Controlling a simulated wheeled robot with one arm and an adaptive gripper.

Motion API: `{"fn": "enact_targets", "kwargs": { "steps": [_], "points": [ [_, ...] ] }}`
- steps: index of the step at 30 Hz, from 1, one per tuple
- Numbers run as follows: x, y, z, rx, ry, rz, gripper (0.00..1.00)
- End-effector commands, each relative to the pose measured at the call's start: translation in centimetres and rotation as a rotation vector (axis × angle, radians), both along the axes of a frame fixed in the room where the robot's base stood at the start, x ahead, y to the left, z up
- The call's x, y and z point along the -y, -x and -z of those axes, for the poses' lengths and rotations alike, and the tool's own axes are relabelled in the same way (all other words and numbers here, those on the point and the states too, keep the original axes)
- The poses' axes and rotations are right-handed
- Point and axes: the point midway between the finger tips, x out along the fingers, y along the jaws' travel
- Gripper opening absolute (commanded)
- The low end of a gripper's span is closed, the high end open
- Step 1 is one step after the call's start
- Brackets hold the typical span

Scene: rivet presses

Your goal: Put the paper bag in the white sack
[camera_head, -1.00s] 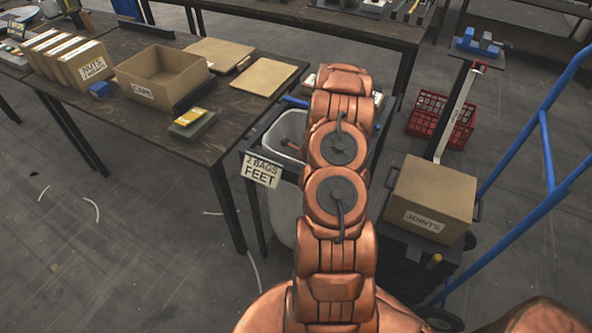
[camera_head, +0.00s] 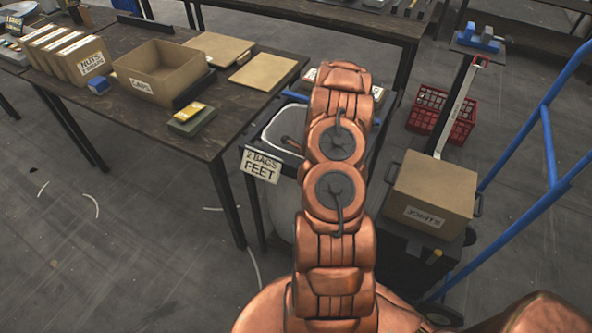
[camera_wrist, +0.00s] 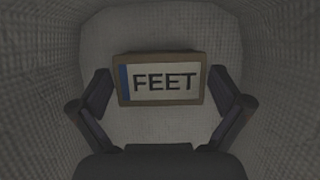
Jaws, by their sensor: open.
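The white sack (camera_head: 281,215) hangs open in a dark stand behind a "2 BAGS FEET" sign in the head view, partly hidden by my copper arm. In the wrist view its pale woven inner wall (camera_wrist: 45,50) surrounds everything. A brown paper bag (camera_wrist: 160,107) with a white "FEET" label and blue stripe lies inside, apparently at the sack's bottom. My gripper (camera_wrist: 161,80) is open inside the sack, with one finger on each side of the bag and a narrow gap visible at each side. My gripper is hidden in the head view.
A "JOINTS" box (camera_head: 433,190) stands to the right, near a blue tubular rail (camera_head: 549,145) and a red crate (camera_head: 428,108). Open floor lies at front left.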

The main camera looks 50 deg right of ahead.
Motion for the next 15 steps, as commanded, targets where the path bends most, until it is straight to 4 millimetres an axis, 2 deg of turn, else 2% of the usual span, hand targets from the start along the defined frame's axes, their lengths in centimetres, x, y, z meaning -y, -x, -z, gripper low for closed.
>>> {"fn": "enact_targets", "kwargs": {
  "steps": [7,15],
  "points": [
    [0.2,0.3,-1.0,0.002,0.000,0.001,1.00],
    [0.6,1.6,-4.3,0.002,0.003,0.000,1.00]
  ]
}}
